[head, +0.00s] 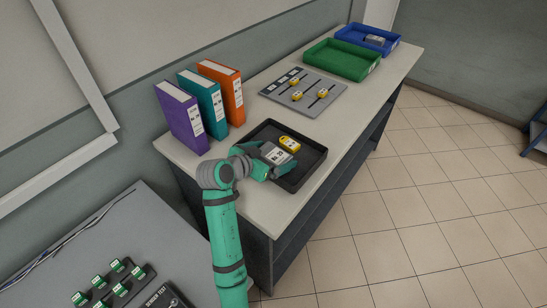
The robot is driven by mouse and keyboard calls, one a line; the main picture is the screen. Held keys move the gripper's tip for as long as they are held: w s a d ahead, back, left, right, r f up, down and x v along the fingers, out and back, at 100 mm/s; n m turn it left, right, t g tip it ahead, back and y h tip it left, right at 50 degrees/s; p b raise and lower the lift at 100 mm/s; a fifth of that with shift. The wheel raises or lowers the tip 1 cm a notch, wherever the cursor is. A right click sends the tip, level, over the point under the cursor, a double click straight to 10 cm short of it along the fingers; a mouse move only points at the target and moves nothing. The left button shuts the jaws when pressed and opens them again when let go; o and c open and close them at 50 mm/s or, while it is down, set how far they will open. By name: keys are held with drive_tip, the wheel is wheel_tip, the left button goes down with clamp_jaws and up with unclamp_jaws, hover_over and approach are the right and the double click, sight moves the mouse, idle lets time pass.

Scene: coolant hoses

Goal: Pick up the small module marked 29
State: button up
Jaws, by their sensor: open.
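A small grey module with a white label (275,153) is in the black tray (319,170) on the near part of the bench. The label seems to end in 29, but the print is too small to be sure. My gripper (268,158) is open at the tray, its green fingers on either side of this grey module. I cannot tell whether they touch it, and the wrist hides part of the near side. A yellow module with a pale label (290,143) is just beyond it in the same tray.
Purple (180,117), teal (203,104) and orange (222,91) binders stand left of the tray. A grey slotted board (325,106) with yellow pieces lies behind it. Green (343,62) and blue (356,31) trays are farther back. A grey table (95,245) is at front left.

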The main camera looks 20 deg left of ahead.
drive_tip(key=shift+r, duration=0.1)
drive_tip(key=c, duration=1)
